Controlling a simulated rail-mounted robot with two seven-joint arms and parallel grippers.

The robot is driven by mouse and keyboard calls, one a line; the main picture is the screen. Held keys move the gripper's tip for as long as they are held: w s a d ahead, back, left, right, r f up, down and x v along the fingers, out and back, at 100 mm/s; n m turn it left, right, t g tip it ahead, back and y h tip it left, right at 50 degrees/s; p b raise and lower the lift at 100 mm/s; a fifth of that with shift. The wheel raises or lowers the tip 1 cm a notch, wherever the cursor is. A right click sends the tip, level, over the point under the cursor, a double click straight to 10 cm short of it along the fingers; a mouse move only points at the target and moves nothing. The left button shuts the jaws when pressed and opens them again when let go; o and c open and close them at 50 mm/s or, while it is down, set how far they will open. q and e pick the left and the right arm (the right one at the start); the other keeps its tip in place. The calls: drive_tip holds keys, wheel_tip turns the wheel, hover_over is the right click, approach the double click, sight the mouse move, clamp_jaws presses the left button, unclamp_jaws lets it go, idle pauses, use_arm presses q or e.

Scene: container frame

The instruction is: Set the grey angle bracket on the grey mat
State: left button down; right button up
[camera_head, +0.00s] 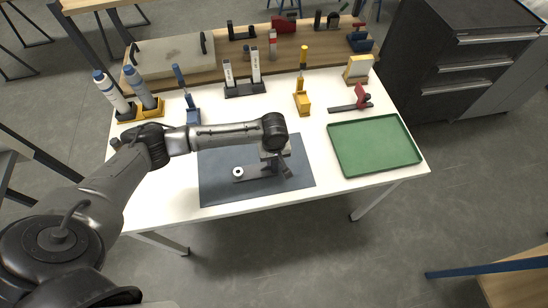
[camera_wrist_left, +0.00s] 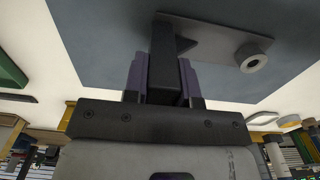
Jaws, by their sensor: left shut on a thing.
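The grey angle bracket (camera_head: 252,173) is over the middle of the grey mat (camera_head: 220,189), its flat plate pointing left with a pale round boss at the end. In the left wrist view the bracket (camera_wrist_left: 215,38) shows its plate, the round boss and a dark upright part between my fingers. My left gripper (camera_head: 277,160) is above the mat, shut on the bracket's upright; its purple-grey finger pads also show in the left wrist view (camera_wrist_left: 163,80). I cannot tell whether the bracket touches the mat. My right gripper is not in view.
A green tray (camera_head: 372,171) lies to the right of the mat. Behind stand a red clamp-like tool (camera_head: 355,99), a yellow-based tool (camera_head: 302,98), a dark rack (camera_head: 244,89) and two bottles (camera_head: 142,88) at the left. White table shows between them.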

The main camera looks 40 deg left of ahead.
use_arm(q)
drive_tip(key=c, duration=0.9)
unclamp_jaws()
drive_tip(key=shift+f, duration=0.1)
